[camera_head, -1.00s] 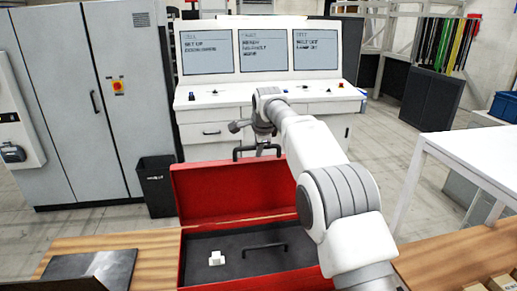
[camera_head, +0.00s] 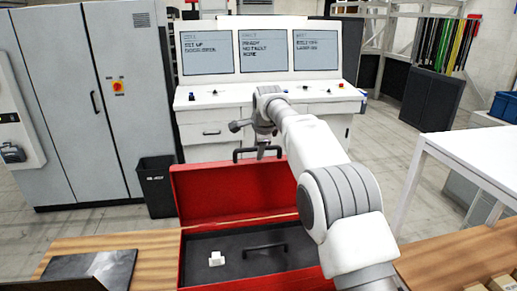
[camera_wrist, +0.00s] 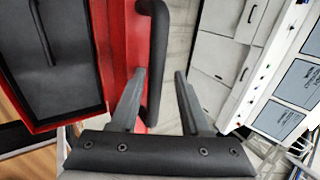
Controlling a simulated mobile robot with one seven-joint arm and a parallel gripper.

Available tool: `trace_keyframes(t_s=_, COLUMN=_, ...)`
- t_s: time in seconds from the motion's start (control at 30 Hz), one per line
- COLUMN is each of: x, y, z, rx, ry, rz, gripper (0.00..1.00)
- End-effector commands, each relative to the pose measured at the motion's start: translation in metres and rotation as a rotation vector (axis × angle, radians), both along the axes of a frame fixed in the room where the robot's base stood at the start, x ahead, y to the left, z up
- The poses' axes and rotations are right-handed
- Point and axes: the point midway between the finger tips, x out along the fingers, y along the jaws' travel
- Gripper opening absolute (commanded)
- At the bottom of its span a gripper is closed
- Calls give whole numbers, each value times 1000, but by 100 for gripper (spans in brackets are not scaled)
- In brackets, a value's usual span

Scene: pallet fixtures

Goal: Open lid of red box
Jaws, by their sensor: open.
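The red box (camera_head: 183,262) sits on the wooden table with its red lid (camera_head: 235,192) raised, standing near upright at the back. A black handle (camera_head: 257,151) is on the lid's top edge. In the wrist view the lid (camera_wrist: 120,45) is seen edge-on, with its handle (camera_wrist: 155,50) running between the two fingers. My gripper (camera_wrist: 161,72) is open around the handle; whether a finger touches it I cannot tell. In the head view my gripper (camera_head: 263,138) is small, just above the lid's top edge. My arm hides the box's right side.
Inside the box are a small white block (camera_head: 217,258) and a dark handle-like bar (camera_head: 265,248). A dark plate (camera_head: 90,268) lies on the table (camera_head: 60,247) at left. A control console (camera_head: 215,132) stands behind. A white table (camera_head: 480,155) is at right.

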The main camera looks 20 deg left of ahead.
Motion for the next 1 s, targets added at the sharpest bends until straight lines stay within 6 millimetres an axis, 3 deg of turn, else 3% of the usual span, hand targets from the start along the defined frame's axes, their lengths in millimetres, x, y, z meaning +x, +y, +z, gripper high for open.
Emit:
trace_keyframes(t_s=0.17, x=-11, y=-7, z=19, rx=3, ry=-3, rz=1, gripper=49)
trace_keyframes(t_s=0.7, x=-66, y=-44, z=125, rx=5, ry=-7, rz=0, gripper=49)
trace_keyframes(t_s=1.0, x=-77, y=-52, z=145, rx=4, ry=-6, rz=0, gripper=49)
